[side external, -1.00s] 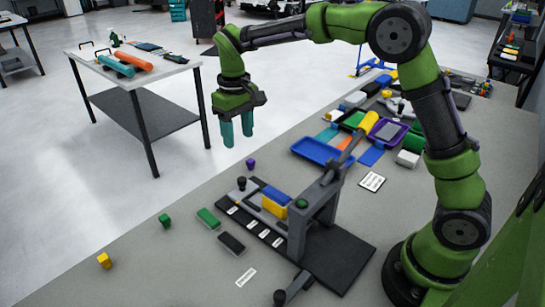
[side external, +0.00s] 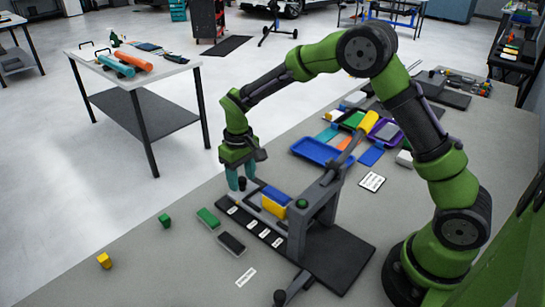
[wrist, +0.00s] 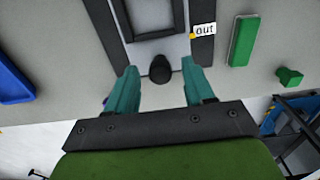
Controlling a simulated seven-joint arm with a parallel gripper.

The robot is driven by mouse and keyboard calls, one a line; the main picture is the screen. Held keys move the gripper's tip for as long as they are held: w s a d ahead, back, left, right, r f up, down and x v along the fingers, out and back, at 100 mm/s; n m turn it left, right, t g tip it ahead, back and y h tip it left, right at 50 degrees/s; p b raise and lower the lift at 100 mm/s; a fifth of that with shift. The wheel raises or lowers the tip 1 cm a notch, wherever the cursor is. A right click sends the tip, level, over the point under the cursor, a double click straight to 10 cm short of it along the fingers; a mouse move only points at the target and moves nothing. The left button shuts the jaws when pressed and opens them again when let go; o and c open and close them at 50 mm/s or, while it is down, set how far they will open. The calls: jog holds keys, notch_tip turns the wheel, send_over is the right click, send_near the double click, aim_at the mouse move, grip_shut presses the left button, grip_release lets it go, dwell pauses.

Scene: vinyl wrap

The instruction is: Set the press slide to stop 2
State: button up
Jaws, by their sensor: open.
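The press (side external: 318,215) stands on a dark base plate (side external: 335,262) on the bench. Its slide (side external: 268,209) is a grey tray carrying a blue and yellow block (side external: 275,201), with a dark knob (side external: 242,183) at its outer end. Small white stop labels (side external: 250,224) run along the base, and the wrist view shows one reading "out" (wrist: 205,29) near the knob end. My gripper (side external: 240,178) is open at the knob. In the wrist view the knob (wrist: 160,70) lies between the fingertips (wrist: 158,85), with gaps on both sides. I cannot tell the other labels' wording.
A green block (side external: 208,218) and a black block (side external: 231,243) lie beside the base. A blue tray (side external: 318,151) and other bins stand behind the press. A lever arm (side external: 345,157) rises from the press.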

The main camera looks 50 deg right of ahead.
aim_at(274, 191)
jog(key=shift+c, duration=0.5)
grip_shut()
jog(key=s, duration=1.1)
jog(key=shift+r, duration=0.1)
jog(key=shift+o, duration=0.5)
grip_release()
notch_tip(274, 191, up, 17)
